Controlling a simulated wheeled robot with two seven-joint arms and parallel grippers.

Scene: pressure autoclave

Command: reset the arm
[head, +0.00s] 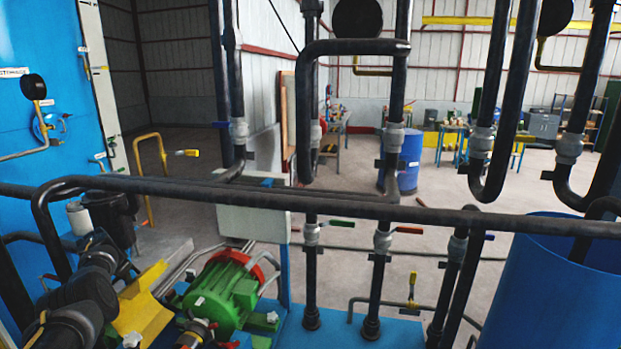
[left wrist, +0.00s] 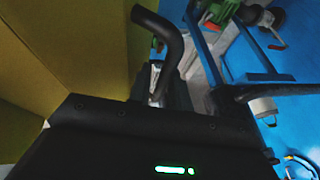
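The task names no object besides the arm. In the left wrist view, the dark body of my left gripper (left wrist: 150,125) fills the lower part, with a small green light on it. Its fingertips cannot be made out, so its opening is unclear. A black bent bar (left wrist: 170,45) rises just beyond it, beside a yellow-brown surface (left wrist: 75,45) on the left. I cannot tell whether they touch the gripper. In the head view neither gripper can be clearly identified. My right gripper is not in view.
In the head view a black horizontal rail (head: 330,207) crosses the foreground, with several vertical pipes behind it. A green motor (head: 222,292) stands below on a blue base. A blue tank (head: 545,290) is at right, a blue cabinet (head: 45,110) at left. Open floor lies beyond.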

